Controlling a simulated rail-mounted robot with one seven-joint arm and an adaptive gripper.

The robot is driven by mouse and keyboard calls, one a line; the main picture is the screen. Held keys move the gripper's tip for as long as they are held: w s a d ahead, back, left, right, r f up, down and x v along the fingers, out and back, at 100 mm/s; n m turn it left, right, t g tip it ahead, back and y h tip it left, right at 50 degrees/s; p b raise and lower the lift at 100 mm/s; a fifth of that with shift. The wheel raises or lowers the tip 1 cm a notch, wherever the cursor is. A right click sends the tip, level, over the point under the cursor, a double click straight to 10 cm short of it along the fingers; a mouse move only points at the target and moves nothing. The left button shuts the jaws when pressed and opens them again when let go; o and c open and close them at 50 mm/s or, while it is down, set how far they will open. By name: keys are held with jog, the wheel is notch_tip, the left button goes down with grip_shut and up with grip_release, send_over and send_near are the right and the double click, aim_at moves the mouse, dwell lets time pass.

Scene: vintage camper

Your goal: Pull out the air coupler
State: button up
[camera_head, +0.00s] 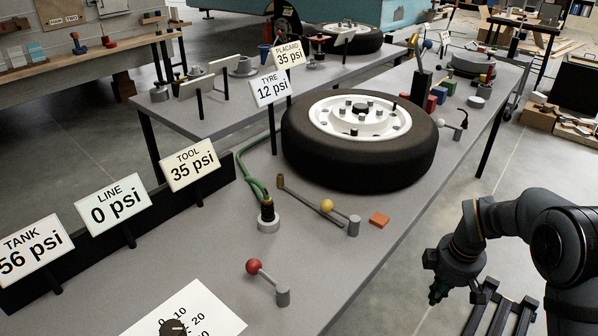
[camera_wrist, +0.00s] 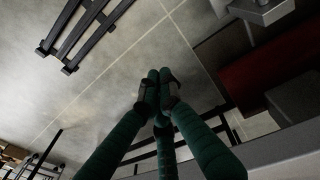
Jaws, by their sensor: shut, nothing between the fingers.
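What looks like the air coupler (camera_head: 267,212) is a dark upright piece with a brassy top, set in a round grey base (camera_head: 269,224) on the grey bench. A green hose (camera_head: 252,182) runs up from it toward the tyre. My gripper (camera_head: 437,294) hangs past the bench's right edge over the floor, apart from the coupler and well to its right. In the wrist view my gripper (camera_wrist: 158,88) has its fingertips together with nothing between them, above the floor. The coupler does not show clearly in the wrist view.
A tyre on a white rim (camera_head: 358,140) lies behind the coupler. Pressure signs line the left: tank 56, line 0 (camera_head: 113,202), tool 35 psi. A dark rack (camera_head: 500,308) stands below my gripper.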

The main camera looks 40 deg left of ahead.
jog(key=w+r+n+p, duration=0.1)
jog(key=w+r+p, duration=0.3)
jog(key=r+p, duration=0.7)
jog(key=w+d+r+n+p, duration=0.1)
jog(key=w+r+p, duration=0.3)
jog(key=r+p, duration=0.7)
jog(key=n+p, duration=0.1)
jog(key=p, duration=0.2)
jog(key=shift+w+d+r+g+h, duration=0.2)
jog(key=shift+d+r+g+h, duration=0.05)
jog(key=shift+r+g+h, duration=0.15)
jog(key=shift+o, duration=0.2)
jog(key=shift+f, duration=0.1)
